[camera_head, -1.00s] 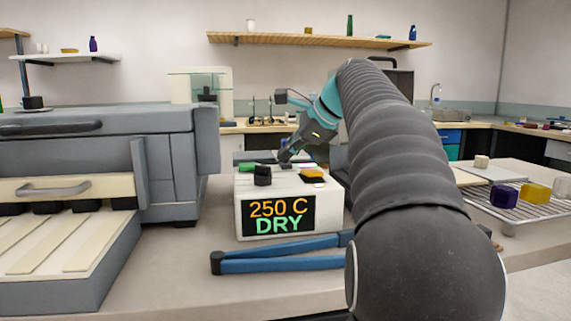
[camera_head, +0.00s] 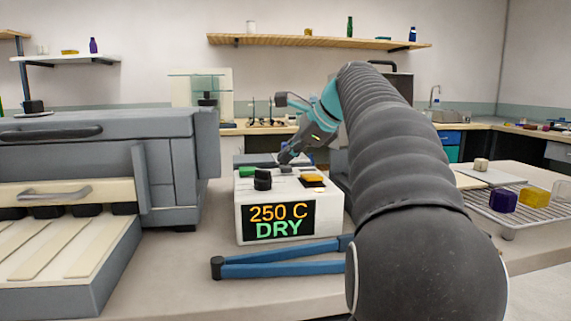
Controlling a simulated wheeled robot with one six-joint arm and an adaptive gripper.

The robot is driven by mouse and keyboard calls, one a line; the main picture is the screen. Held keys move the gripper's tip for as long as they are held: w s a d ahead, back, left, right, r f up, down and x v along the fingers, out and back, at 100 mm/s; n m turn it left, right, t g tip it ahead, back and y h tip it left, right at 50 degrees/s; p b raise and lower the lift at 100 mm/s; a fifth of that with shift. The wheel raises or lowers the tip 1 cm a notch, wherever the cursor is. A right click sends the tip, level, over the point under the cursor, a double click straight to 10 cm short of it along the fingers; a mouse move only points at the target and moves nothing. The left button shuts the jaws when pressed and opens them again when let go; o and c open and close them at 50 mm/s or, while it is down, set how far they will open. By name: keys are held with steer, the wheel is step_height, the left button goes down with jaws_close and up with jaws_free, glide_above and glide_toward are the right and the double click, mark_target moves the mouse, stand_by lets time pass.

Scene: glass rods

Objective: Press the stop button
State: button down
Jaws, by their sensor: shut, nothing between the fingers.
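A white control box (camera_head: 242,222) stands on the bench in the middle of the view. Its front display (camera_head: 278,221) reads "250 C" in orange and "DRY" in green. On its top are a green button (camera_head: 247,171), a black knob (camera_head: 262,180) and a yellow-orange button (camera_head: 312,179). No label tells which one is the stop button. My gripper (camera_head: 286,160) is shut and empty, pointing down at the rear of the box top, between the green and yellow buttons. I cannot tell whether its tip touches the box.
A large grey furnace (camera_head: 100,150) with a slatted tray fills the left. Blue tongs (camera_head: 280,268) lie in front of the box. A wire rack (camera_head: 525,207) with purple, yellow and clear blocks stands at the right. My arm hides the bench right of the box.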

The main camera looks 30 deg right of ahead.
mark_target(287, 167)
steer(key=shift+r+p, duration=0.4)
steer(key=shift+r, duration=0.15)
steer(key=shift+r+p, duration=1)
steer(key=shift+r, duration=1.45)
